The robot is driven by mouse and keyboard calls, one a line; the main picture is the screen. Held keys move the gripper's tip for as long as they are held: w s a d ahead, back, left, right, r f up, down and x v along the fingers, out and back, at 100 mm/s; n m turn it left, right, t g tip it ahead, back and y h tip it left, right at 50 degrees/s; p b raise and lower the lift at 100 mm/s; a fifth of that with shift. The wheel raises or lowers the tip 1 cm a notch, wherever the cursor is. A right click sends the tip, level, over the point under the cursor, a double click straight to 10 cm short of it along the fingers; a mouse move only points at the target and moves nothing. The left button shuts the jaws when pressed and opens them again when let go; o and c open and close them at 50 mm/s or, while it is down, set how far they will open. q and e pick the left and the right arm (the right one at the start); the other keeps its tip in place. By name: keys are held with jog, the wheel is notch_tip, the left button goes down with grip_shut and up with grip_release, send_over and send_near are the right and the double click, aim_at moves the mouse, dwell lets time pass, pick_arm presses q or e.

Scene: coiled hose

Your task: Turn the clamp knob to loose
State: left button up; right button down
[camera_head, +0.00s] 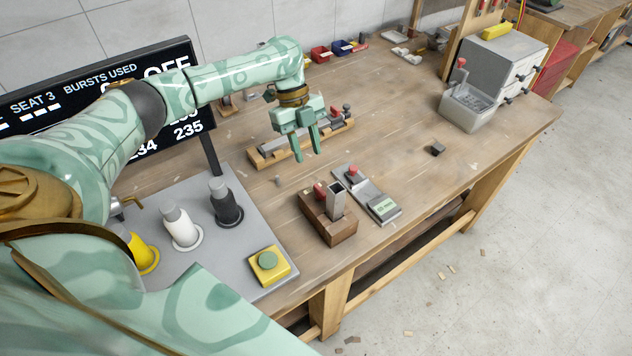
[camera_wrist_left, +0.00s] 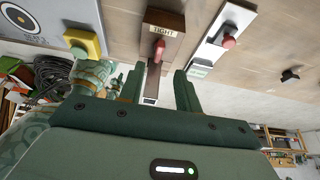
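The clamp is a brown wooden block (camera_head: 328,226) with a red knob (camera_head: 320,190) and an upright metal piece (camera_head: 336,200) on top, near the bench's front edge. In the left wrist view the red knob (camera_wrist_left: 159,50) shows beyond the fingers, beside a plate reading TIGHT (camera_wrist_left: 163,29). My left gripper (camera_head: 306,154) is open and empty, above the bench and behind the clamp in the head view. Its fingers (camera_wrist_left: 159,70) are spread in the wrist view, apart from the knob. My right gripper is not in view.
A gauge-like device (camera_head: 380,207) with a red knob and green display lies right of the clamp. A grey panel (camera_head: 205,262) with bottles and a yellow-based green button (camera_head: 268,262) is at left. A wooden rack (camera_head: 260,160) lies behind the gripper. Bench space at right is mostly clear.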

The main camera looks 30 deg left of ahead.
aim_at(317, 185)
pick_arm(q)
jog(key=b+x, duration=0.1)
jog(key=x, duration=0.8)
jog(key=shift+d+f, duration=0.1)
jog(key=shift+f, duration=0.05)
grip_shut()
